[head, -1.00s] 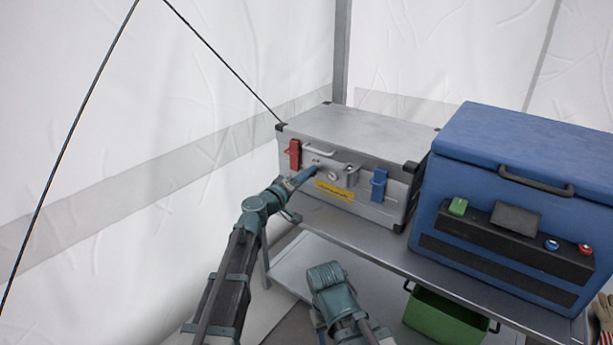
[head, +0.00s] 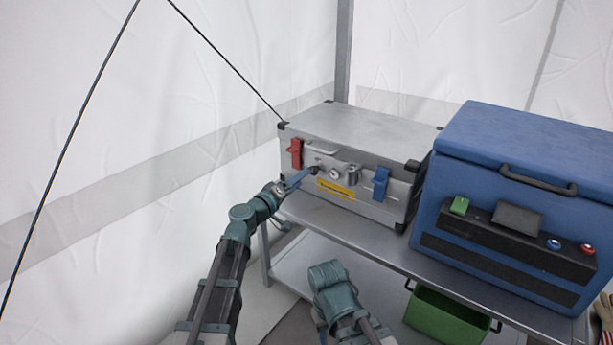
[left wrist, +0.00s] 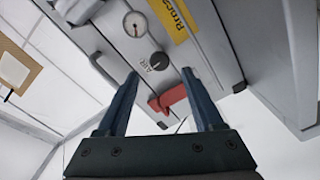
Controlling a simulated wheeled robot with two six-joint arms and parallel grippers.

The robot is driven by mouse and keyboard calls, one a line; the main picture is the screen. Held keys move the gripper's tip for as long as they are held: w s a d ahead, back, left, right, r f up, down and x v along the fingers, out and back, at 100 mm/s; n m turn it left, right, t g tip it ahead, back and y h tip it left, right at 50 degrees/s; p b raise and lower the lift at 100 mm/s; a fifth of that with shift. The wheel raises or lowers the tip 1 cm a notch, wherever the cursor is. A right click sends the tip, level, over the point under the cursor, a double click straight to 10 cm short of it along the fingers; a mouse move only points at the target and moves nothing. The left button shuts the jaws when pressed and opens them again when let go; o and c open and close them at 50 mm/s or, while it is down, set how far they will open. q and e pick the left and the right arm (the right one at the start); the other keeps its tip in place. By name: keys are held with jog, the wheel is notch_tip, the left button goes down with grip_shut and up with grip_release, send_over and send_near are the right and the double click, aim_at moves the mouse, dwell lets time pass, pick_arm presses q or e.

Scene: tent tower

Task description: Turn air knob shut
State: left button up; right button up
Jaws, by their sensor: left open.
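The air knob (left wrist: 158,62) is small, round and black, on the front of a silver metal case (head: 365,130). In the left wrist view it sits beside a white gauge (left wrist: 135,23), with a label next to it. In the head view the knob (head: 317,169) shows just past my fingertips. My left gripper (left wrist: 160,73) is open, its two blue fingers apart, pointing at the case front with the knob between and slightly beyond the tips. I see no contact with the knob. My right gripper is not in view; only part of my right arm shows.
A red latch (head: 295,153) and a blue latch (head: 380,184) flank the case front. A yellow label (head: 335,189) is below the gauge. A blue cooler (head: 540,150) stands to the right on the metal table (head: 375,248). A green bin (head: 445,318) is below.

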pick_arm(q)
jog(key=v, duration=0.9)
jog(key=shift+s, duration=0.1)
jog(key=s+d+f+m+g+y, duration=0.3)
jog(key=s+f+m+g, duration=0.2)
jog(key=s+f+g, duration=0.7)
jog(key=s+a+f+g+y, duration=0.2)
jog(key=s+a+f+y, duration=0.6)
jog(key=s+a+f, duration=0.3)
jog(key=s+d+r+m+y+p, duration=0.1)
jog(key=s+d+r+m+p, duration=0.1)
jog(key=d+r+p, duration=0.45)
jog(key=s+d+r+m+p, duration=0.2)
jog(key=s+d+r+p, duration=0.15)
jog(key=r+p, duration=0.6)
notch_tip(320, 180, up, 36)
jog(key=p, duration=3.4)
jog(key=shift+w+d+n+g+p, duration=0.2)
jog(key=shift+w+n+g+p, duration=0.1)
jog(key=shift+w+g, duration=0.1)
